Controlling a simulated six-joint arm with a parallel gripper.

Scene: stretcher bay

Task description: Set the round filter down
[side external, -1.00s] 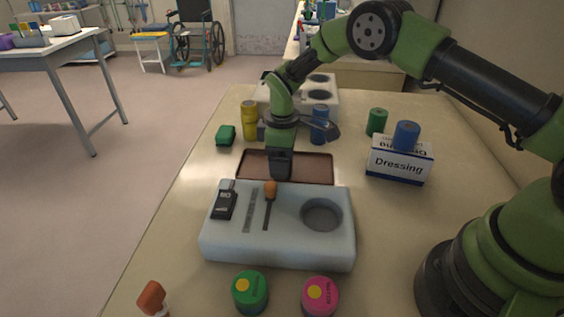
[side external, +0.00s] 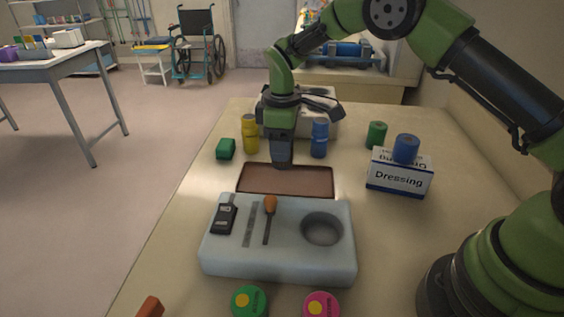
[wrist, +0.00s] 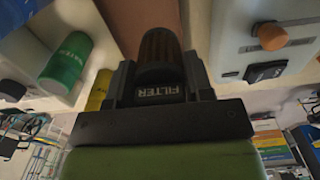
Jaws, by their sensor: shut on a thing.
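The round filter (wrist: 160,65), a dark ribbed cylinder with a "FILTER" label, is between the jaws of my gripper (wrist: 160,85) in the wrist view. My gripper is shut on it. In the side view my gripper (side external: 282,160) points down at the far edge of a brown tray (side external: 285,181). The filter cannot be made out there, and whether it touches anything below is unclear. The tray shows no other object on it.
Yellow (side external: 250,133) and blue (side external: 320,138) bottles flank my gripper. A Dressing box (side external: 399,175) is at right.

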